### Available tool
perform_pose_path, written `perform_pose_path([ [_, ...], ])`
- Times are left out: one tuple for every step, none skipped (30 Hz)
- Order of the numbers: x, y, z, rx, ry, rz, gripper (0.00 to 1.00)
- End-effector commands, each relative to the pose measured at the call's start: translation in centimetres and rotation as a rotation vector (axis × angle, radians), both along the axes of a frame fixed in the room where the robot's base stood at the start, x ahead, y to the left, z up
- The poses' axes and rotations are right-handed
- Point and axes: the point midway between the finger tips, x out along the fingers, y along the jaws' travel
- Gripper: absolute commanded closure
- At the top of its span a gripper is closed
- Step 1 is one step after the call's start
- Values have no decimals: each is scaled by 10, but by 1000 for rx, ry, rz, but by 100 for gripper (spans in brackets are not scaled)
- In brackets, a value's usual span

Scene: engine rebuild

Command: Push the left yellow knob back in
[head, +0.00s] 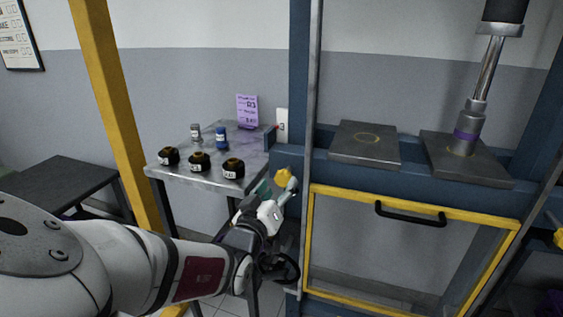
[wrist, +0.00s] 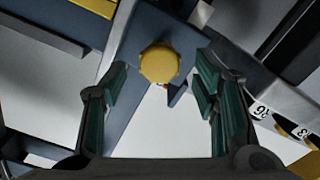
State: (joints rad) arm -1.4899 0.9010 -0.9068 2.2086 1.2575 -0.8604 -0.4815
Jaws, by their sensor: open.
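The left yellow knob (head: 283,176) is on the blue press frame (head: 300,80), left of the yellow-framed guard. In the wrist view the knob (wrist: 159,64) faces me, round and yellow, between my fingertips and beyond them. My gripper (head: 278,187) is open and empty, with its green-padded fingers spread to either side of the knob. I cannot tell from these views whether the pads touch it. How far the knob stands out from the frame is hard to judge. Another yellow knob (head: 559,238) shows at the right edge of the head view.
A yellow guard frame (head: 340,192) with a black handle (head: 410,214) is right of my gripper. A metal table (head: 213,178) with several dark labelled jars stands to the left, close to my wrist. Two metal plates (head: 365,143) lie on the press above the guard.

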Motion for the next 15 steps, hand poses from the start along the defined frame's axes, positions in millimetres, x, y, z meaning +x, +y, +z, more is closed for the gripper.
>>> perform_pose_path([
  [8, -3, -1, -1, -2, -1, 45],
  [12, -5, -1, 0, -1, -3, 45],
  [17, -6, -1, 0, 0, -1, 45],
  [20, -7, -1, 0, 0, -1, 45],
  [23, -8, -1, 1, -1, -1, 45],
  [27, -10, -1, 1, -1, -1, 45],
  [29, -10, -1, 1, -1, -1, 45],
  [30, -11, 0, 0, -1, 0, 45],
  [32, -11, 0, 0, -1, 0, 45],
  [33, -12, 0, 0, -1, 0, 45],
  [34, -12, 0, 0, 0, 1, 45],
  [34, -12, 0, 0, 0, 1, 45],
  [34, -12, 0, 0, 0, 1, 45],
  [34, -12, 0, 0, 0, 1, 45],
  [34, -12, 0, 0, 0, 1, 45],
])
